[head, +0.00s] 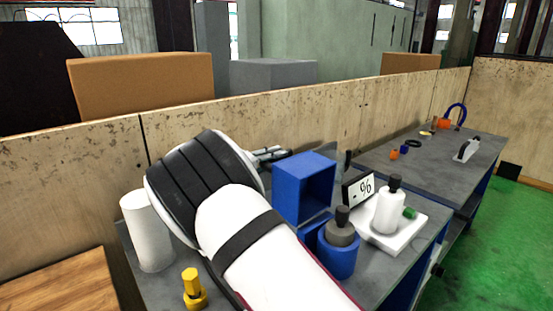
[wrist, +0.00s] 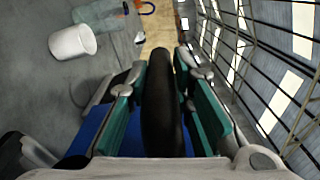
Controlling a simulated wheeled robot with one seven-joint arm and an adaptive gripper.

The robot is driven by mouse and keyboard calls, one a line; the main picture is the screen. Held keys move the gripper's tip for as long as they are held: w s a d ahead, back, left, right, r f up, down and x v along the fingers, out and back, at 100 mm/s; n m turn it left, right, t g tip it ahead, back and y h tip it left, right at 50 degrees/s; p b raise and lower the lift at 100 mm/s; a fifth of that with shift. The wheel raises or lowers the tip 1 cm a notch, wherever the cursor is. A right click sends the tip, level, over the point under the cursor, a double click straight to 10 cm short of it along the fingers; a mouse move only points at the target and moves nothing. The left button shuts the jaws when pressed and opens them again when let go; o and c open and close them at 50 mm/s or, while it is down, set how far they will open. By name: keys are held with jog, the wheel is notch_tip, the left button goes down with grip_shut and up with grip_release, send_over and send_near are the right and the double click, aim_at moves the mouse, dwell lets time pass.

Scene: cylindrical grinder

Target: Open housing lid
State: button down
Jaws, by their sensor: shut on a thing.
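The housing is blue. Its boxy lid (head: 290,188) appears raised and tilted, its hollow side facing right in the head view. A lower blue part (head: 312,228) shows beneath it, partly behind my arm. In the wrist view, my gripper (wrist: 161,92) is shut on a long black handle (wrist: 160,120), one green-padded finger along each side. A blue surface (wrist: 88,132) lies below the fingers on the left. In the head view, my gripper (head: 272,154) is at the lid's far left side, mostly hidden behind my wrist; the handle's join to the lid is hidden.
A white cylinder (head: 147,232) and a yellow piece (head: 193,288) stand left of my arm. A blue cup (head: 338,262) with a black-knobbed grey part, and a white scale (head: 402,237) bearing a bottle, stand close right. A wooden wall (head: 240,125) runs behind the grey bench.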

jog(key=shift+f, duration=0.1)
jog(key=c, duration=1.4)
grip_release()
jog(key=v, duration=1.2)
jog(key=shift+c, duration=0.3)
